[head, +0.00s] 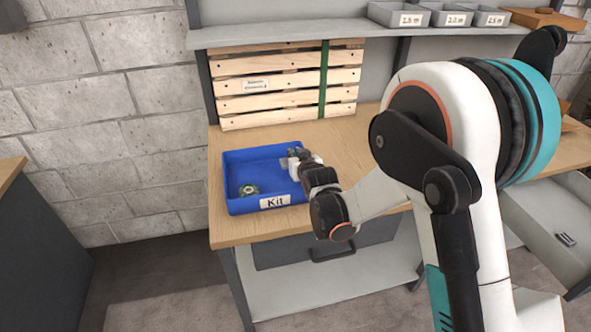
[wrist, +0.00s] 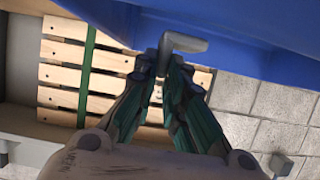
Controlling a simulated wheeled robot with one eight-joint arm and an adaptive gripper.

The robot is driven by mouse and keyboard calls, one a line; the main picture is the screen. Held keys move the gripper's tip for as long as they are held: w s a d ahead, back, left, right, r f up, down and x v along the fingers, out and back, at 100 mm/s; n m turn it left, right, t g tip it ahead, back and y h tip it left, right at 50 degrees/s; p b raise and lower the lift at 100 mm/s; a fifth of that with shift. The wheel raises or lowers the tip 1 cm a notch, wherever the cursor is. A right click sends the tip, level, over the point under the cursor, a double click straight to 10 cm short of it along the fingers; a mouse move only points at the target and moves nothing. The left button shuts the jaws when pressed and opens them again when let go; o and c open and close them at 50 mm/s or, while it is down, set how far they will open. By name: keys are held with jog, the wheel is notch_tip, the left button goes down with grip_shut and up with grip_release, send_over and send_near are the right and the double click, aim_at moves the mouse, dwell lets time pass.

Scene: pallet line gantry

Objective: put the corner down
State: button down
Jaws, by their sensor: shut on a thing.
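My gripper (head: 301,156) is over the right part of the blue Kit tray (head: 241,207) on the wooden bench, in the head view. In the wrist view my gripper (wrist: 166,72) is shut on the corner (wrist: 185,43), a small grey L-shaped piece at its fingertips. In the head view the corner is small and hard to make out. The tray (wrist: 248,30) shows blue behind the fingertips in the wrist view. I cannot tell whether the corner touches the tray.
A round metal and green part (head: 249,190) lies in the tray's front left. A slatted wooden panel (head: 285,88) with a green strap stands behind. A shelf (head: 290,33) above carries labelled grey bins (head: 410,16). A drawer (head: 545,235) stands open at right.

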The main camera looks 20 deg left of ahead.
jog(key=shift+f+b, duration=0.7)
jog(key=shift+f, duration=1.25)
jog(key=shift+f, duration=0.15)
jog(key=c, duration=1.7)
grip_release()
jog(key=shift+o, duration=0.2)
jog(key=p+v, duration=0.4)
jog(key=v, duration=0.8)
jog(key=shift+r, duration=0.25)
